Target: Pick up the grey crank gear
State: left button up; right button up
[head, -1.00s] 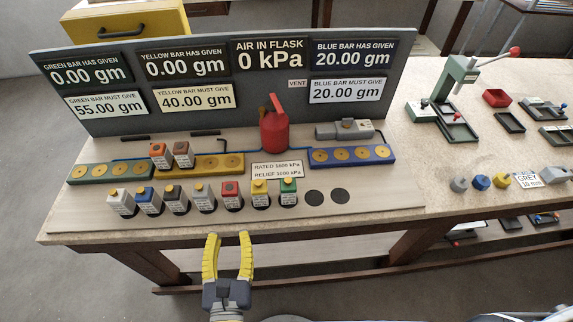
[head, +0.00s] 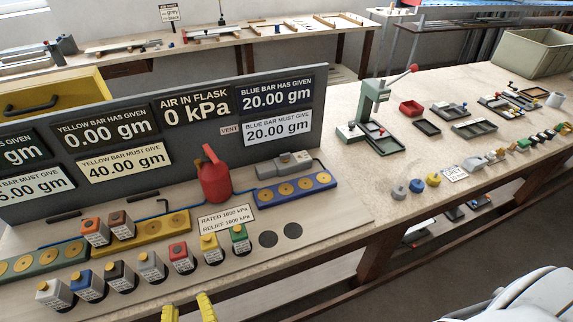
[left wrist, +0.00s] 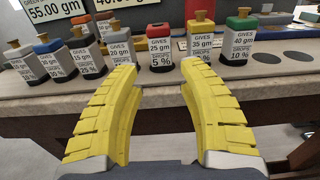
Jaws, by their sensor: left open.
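A small grey round piece (head: 398,192), which looks like the grey crank gear, sits near the front edge of the bench's right part. It is beside a blue one (head: 416,185) and a yellow one (head: 433,179); its teeth are too small to make out. My left gripper (head: 187,309) is open at the bottom edge of the head view, far to the left of the grey piece. In the left wrist view its yellow fingers (left wrist: 165,90) are spread and empty, facing the row of small labelled containers.
A label (head: 454,173) stands right of the coloured pieces. A green press (head: 370,105) with a red-knobbed lever and several trays stand behind. The panel board (head: 225,125), red flask (head: 214,180) and capped containers fill the left. A grey-green bin (head: 530,52) is at far right.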

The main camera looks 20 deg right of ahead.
jog(key=o, duration=0.3)
